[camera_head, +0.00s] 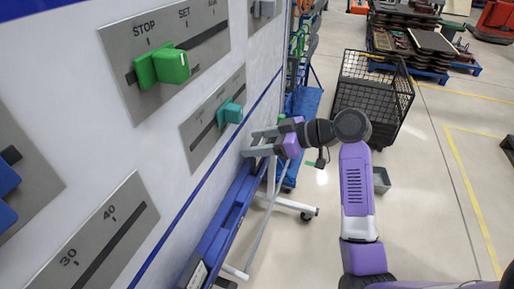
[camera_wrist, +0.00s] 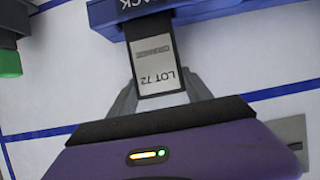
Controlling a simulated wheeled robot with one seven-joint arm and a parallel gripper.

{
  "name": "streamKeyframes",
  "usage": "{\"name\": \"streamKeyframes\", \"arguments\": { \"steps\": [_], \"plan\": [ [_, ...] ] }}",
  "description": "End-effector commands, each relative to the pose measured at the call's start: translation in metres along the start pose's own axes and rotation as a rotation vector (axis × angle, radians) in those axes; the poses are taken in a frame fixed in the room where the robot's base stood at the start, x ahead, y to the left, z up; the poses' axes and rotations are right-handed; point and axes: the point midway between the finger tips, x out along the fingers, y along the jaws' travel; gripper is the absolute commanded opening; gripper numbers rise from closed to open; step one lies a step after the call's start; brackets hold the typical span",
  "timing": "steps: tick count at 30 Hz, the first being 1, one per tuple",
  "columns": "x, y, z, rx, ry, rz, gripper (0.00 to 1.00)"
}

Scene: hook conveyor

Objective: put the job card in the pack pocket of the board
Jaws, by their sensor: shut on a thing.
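The job card, a pale grey card marked "LOT 72" (camera_wrist: 158,72), is between the two fingers of my gripper (camera_wrist: 162,90) in the wrist view. Its far end meets the blue pack pocket (camera_wrist: 205,10), whose label reads "PACK" upside down. I cannot tell whether that end is inside the pocket or only in front of it. In the head view my gripper (camera_head: 262,143) is close to the white board (camera_head: 100,120), above the long blue rail (camera_head: 222,225) along its lower edge. The card cannot be made out there.
The board carries a green slider (camera_head: 165,66) and a teal slider (camera_head: 230,112) on grey plates. A wheeled stand (camera_head: 300,207) is beneath. A black mesh cage (camera_head: 372,95) stands beyond my arm. Open floor lies to the right.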

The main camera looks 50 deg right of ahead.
Motion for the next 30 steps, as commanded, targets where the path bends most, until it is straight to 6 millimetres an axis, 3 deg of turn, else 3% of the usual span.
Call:
{"name": "streamKeyframes", "arguments": {
  "steps": [5,16,17,20,30],
  "plan": [
    [0.009,0.000,0.020,0.003,0.000,0.000,0.17],
    [0.012,0.000,0.025,0.000,0.000,0.000,0.17],
    [0.012,0.000,0.025,0.000,0.000,0.000,0.60],
    [0.011,0.000,0.024,0.000,0.000,0.000,0.79],
    [0.010,0.000,0.023,0.000,0.000,0.001,0.79]
  ]
}}
